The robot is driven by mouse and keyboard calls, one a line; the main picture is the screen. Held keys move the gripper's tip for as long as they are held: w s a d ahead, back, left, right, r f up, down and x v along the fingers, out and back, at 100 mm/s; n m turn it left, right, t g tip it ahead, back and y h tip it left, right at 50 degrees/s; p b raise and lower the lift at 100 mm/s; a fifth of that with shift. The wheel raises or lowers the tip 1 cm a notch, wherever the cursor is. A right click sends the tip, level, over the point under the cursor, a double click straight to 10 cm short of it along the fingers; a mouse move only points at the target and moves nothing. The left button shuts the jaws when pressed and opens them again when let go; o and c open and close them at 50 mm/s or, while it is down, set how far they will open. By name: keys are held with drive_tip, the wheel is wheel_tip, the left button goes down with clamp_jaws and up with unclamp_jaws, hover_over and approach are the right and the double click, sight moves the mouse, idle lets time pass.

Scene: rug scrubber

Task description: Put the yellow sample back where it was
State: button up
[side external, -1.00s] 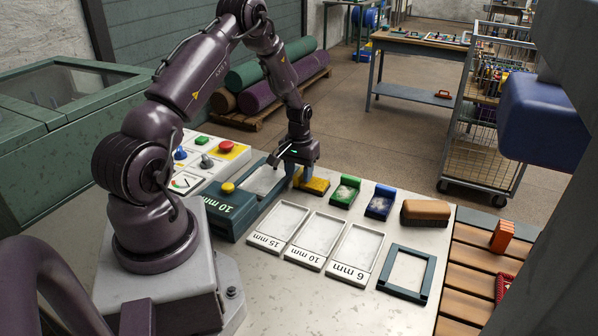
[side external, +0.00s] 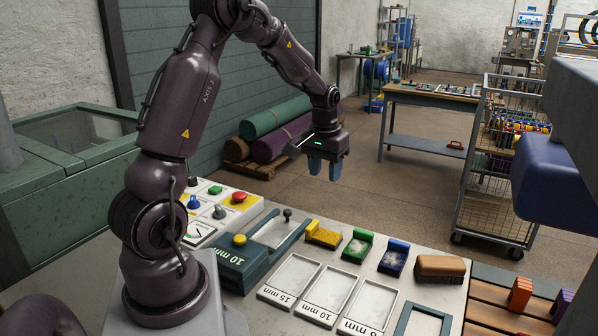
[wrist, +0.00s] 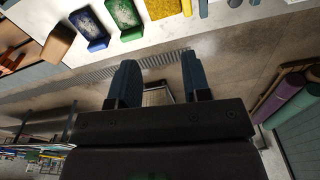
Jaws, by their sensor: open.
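The yellow sample (side external: 323,235) is a small yellow block with a raised back edge. It lies on the worktop at the left end of a row, next to the green sample (side external: 358,246) and the blue sample (side external: 394,257). My gripper (side external: 325,178) is raised above and behind the yellow sample, fingers pointing down, apart from it. In the wrist view my gripper (wrist: 160,75) shows two spread blue fingers with nothing between them. The yellow sample (wrist: 164,8) is partly cut off at the top edge of that view.
Three shallow white trays marked 15 mm (side external: 291,283), 10 mm (side external: 327,296) and 6 mm (side external: 368,309) lie in front of the samples. A teal 10 mm fixture (side external: 236,260) stands left. A brown brush (side external: 440,267) lies right. The air around my gripper is clear.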

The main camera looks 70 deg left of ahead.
drive_tip(key=s+d+r+m+t, duration=0.35)
drive_tip(key=d+r, duration=0.85)
drive_tip(key=d, duration=0.4)
drive_tip(key=s+d+r+m+t, duration=0.1)
drive_tip(key=s+d+m, duration=0.3)
drive_tip(key=s+d, duration=0.4)
drive_tip(key=s+r, duration=0.1)
drive_tip(key=s, duration=0.1)
drive_tip(key=shift+s+d+r+h, duration=0.25)
drive_tip(key=shift+s+d+h, duration=0.05)
drive_tip(key=shift+s+d, duration=0.1)
drive_tip(key=shift+t, duration=0.25)
